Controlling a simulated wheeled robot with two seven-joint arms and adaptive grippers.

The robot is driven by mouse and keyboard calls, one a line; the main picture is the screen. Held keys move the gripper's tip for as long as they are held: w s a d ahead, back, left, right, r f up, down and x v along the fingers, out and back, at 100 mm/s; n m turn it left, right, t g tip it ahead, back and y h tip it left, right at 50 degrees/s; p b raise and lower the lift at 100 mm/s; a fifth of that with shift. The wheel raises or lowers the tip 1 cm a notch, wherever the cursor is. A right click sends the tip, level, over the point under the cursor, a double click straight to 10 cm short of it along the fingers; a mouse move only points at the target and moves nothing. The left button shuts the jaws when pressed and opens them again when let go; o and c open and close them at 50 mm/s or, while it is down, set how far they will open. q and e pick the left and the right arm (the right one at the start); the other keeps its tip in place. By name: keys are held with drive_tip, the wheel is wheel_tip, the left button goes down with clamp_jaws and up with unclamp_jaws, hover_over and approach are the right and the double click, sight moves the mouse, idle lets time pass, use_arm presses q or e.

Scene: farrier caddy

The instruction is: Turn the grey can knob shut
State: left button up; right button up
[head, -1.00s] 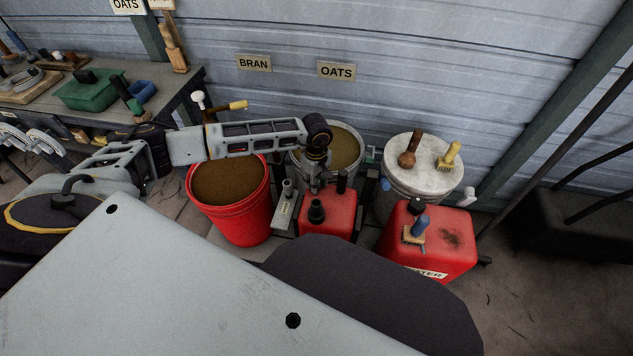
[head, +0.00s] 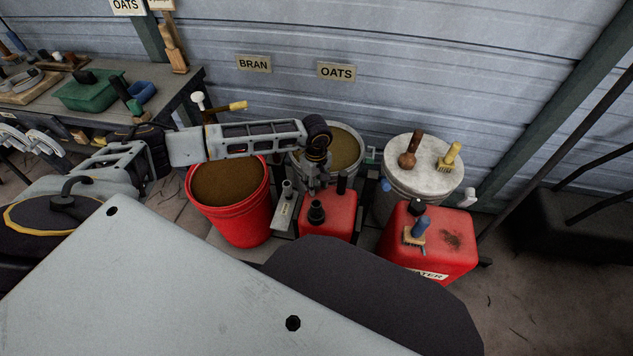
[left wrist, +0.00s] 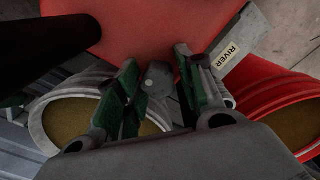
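The narrow grey can (head: 285,213) stands between the red bucket and a red can; its top, labelled RIVER, shows in the left wrist view (left wrist: 243,38). My left gripper (head: 317,186) points down by the small red can, right of the grey can. In the left wrist view the two green-padded fingers of my left gripper (left wrist: 157,68) are apart. A small grey knob-like piece (left wrist: 157,80) with a pale dot shows between them; I cannot tell whether the pads touch it or which can it belongs to. My right gripper is out of view.
The red bucket (head: 241,226) of feed is left, and a grey feed bucket (head: 358,168) is behind. The small red can (head: 340,224) is close to the gripper. A larger red can (head: 455,240) and a lidded bucket (head: 410,150) with brushes are right.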

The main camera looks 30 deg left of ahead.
sight(316, 182)
use_arm(q)
drive_tip(key=shift+w+r, duration=0.1)
drive_tip(key=shift+r, duration=0.05)
drive_tip(key=shift+r+p, duration=1.6)
drive_tip(key=shift+r, duration=0.85)
wheel_tip(316, 182, up, 9)
drive_tip(key=p, duration=0.9)
idle(0.3)
drive_tip(key=shift+r+p, duration=0.45)
drive_tip(key=shift+p, duration=0.05)
